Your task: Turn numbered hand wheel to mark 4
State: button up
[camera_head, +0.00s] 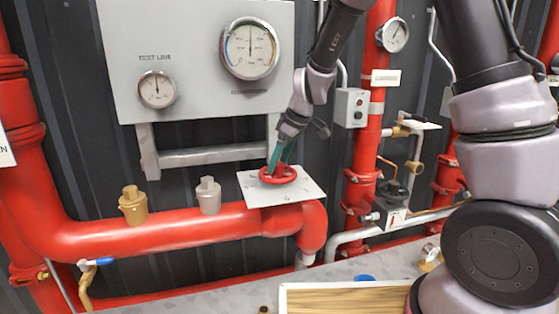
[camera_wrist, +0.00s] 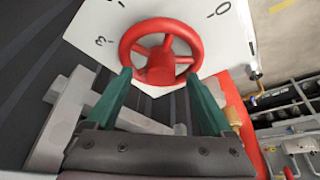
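The red hand wheel (camera_head: 278,174) sits on a white numbered plate (camera_head: 312,190) above the red pipe. In the wrist view the wheel (camera_wrist: 160,66) shows its rim, spokes and hub. The plate (camera_wrist: 90,22) bears a "3" at left and a "0" at upper right; another mark at the top edge is cut off. I see no mark 4. My gripper (camera_wrist: 158,76) has two green fingers, spread apart, with their tips at the near side of the wheel rim. Whether they touch the rim I cannot tell. In the head view my gripper (camera_head: 277,162) stands over the wheel.
A grey gauge panel (camera_head: 200,90) stands behind, with its bracket (camera_head: 200,156) close to my wrist. A brass fitting (camera_head: 132,206) and a grey fitting (camera_head: 208,196) rise from the red pipe (camera_head: 150,235) at left. A grey switch box (camera_head: 352,107) is at right.

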aim_at(280, 164)
jog(key=shift+r, duration=3.5)
jog(key=shift+d+r, duration=0.1)
jog(key=s+d+r+m+t, duration=0.25)
jog(key=d+r+m, duration=0.25)
jog(key=d+r, duration=0.35)
jog(key=s+d+r+m+t+h, duration=0.1)
jog(key=s+d+r+m, duration=0.2)
jog(key=s+d+m, duration=0.2)
jog(key=s+d+r+m+t, duration=0.1)
jog(key=s+d+r+m, duration=0.2)
jog(key=s+d+m, duration=0.3)
jog(key=s+d, duration=0.4)
jog(key=s, duration=0.2)
jog(key=shift+d+r+m+t+h, duration=0.2)
jog(key=shift+d+m+t+h, duration=0.1)
jog(key=shift+d+t+h, duration=0.1)
